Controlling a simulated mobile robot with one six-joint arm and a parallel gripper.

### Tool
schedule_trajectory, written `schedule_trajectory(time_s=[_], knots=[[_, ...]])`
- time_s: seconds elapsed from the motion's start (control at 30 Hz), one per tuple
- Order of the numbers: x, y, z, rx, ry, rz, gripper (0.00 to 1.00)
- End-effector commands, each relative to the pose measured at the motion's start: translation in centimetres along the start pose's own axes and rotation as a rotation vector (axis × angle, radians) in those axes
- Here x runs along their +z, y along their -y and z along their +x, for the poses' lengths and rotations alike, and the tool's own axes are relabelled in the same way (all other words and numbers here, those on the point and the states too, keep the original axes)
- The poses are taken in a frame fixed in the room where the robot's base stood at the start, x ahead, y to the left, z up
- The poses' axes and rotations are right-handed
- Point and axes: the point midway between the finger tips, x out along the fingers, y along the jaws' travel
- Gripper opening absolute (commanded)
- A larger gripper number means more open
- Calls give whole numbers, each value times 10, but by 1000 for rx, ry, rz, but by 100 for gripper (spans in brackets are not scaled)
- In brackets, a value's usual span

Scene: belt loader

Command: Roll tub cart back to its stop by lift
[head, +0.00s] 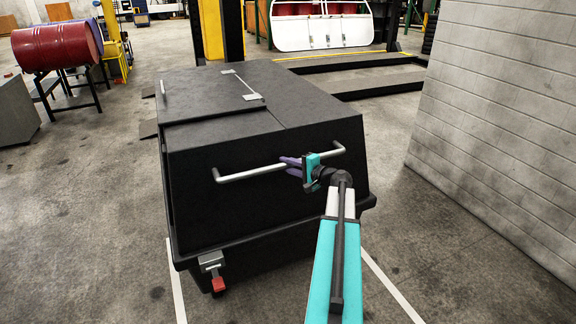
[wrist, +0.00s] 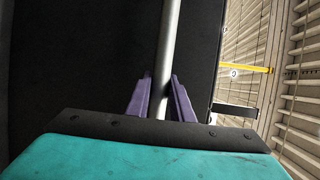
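The tub cart (head: 240,190) is a large black lidded box in front of me. Its silver push handle (head: 240,174) runs across the near face. My gripper (head: 291,164) is at the right half of this handle. In the wrist view the handle bar (wrist: 168,50) passes between my two purple fingers (wrist: 161,98), which sit close on both sides; they look shut on it. A red pedal (head: 218,284) is at the cart's lower left front. The lift's yellow post (head: 222,30) stands behind the cart. The cart's wheels are mostly hidden.
White floor lines (head: 176,285) flank the cart's near end. A grey block wall (head: 500,130) stands close on the right. Dark lift ramps (head: 375,82) lie behind right. The floor left of the cart is clear.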

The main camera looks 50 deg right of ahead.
Motion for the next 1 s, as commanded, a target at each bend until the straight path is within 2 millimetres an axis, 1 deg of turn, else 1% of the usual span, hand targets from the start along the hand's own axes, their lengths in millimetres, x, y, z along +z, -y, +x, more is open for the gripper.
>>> schedule_trajectory(time_s=[0.17, 0.33, 1.0], knots=[[0, -1, 1, 1, 1, 0, 0], [-4, 0, 10, 1, 1, -1, 0], [-34, 16, 81, 0, 0, -1, 0]])
